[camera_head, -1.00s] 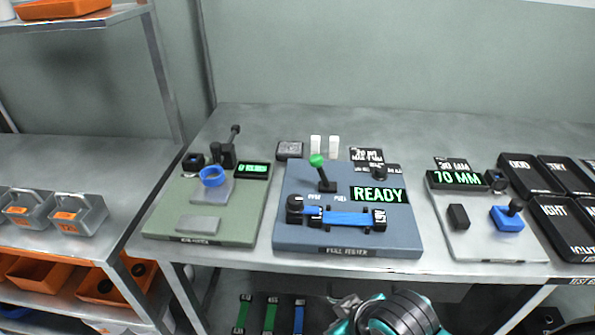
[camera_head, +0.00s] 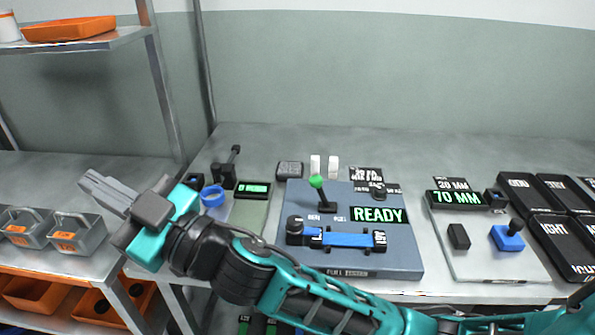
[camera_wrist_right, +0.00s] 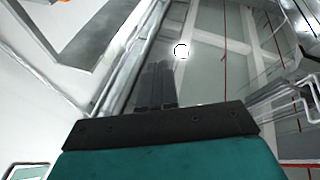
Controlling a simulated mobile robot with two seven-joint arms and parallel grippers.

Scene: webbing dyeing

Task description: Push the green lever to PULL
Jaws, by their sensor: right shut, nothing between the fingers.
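The green lever (camera_head: 316,182) is a black stick with a green ball knob on the blue pull tester (camera_head: 398,262). It leans a little to the left of its black base. The tester's display (camera_head: 378,215) reads READY. A blue strap (camera_head: 345,239) lies between two black clamps in front of the lever. My right gripper (camera_head: 105,190) is at the left of the head view, left of the lever and well apart from it. Its fingers are shut and empty, and also show in the right wrist view (camera_wrist_right: 155,85). My left gripper is not in view.
A green station with a blue ring (camera_head: 212,196) stands left of the tester, partly hidden by my right arm. A grey station with a 70 MM display (camera_head: 458,199) and black trays (camera_head: 535,195) are at the right. Grey bins (camera_head: 62,238) sit on the left shelf.

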